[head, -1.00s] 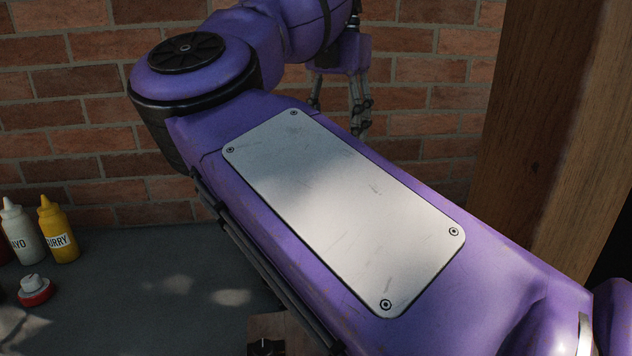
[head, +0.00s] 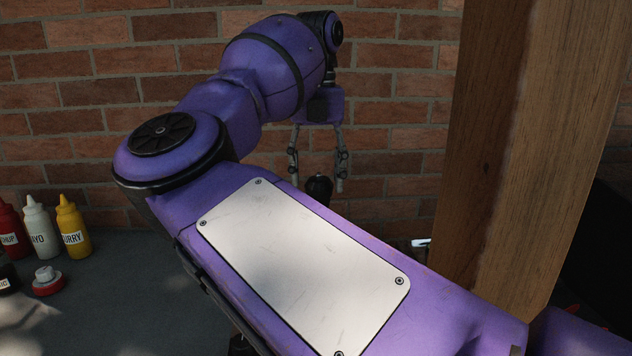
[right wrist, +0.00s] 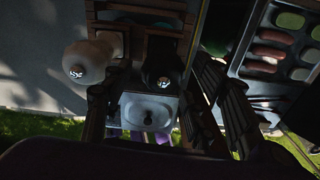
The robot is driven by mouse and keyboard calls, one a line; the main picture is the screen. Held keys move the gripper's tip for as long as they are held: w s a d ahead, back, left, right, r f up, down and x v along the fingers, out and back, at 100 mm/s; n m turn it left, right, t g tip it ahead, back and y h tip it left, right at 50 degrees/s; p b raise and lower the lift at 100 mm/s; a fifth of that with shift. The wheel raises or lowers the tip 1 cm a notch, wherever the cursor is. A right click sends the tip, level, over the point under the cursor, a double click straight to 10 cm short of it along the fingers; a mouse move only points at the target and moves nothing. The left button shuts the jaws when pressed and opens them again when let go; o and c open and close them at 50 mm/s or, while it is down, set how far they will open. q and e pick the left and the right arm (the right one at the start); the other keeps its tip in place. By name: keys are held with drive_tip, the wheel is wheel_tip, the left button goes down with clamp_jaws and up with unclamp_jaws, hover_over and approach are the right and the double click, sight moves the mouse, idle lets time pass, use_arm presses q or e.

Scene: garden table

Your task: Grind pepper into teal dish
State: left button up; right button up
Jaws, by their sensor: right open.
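My right gripper (head: 317,180) hangs fingers-down beyond my forearm, open. A dark round-topped object (head: 319,188), which looks like the pepper mill, shows between its fingers, its lower part hidden by my arm. In the right wrist view a black knobbed top (right wrist: 162,66) lies between the open fingers (right wrist: 152,100), with a pale knobbed top (right wrist: 88,60) to its left. I cannot tell whether the fingers touch the dark one. The teal dish is not visible; my arm covers much of the table. My left gripper is not in view.
Ketchup (head: 8,226), mayo (head: 40,226) and curry (head: 72,226) bottles stand at the left by the brick wall. A red-and-white lidded item (head: 46,280) is in front. A wooden post (head: 520,140) rises at right. A grill with several food pieces (right wrist: 270,52) shows in the wrist view.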

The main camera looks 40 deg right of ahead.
drive_tip(key=shift+f, duration=0.75)
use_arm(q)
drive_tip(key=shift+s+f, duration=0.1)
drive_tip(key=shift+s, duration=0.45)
use_arm(e)
drive_tip(key=shift+f, duration=0.1)
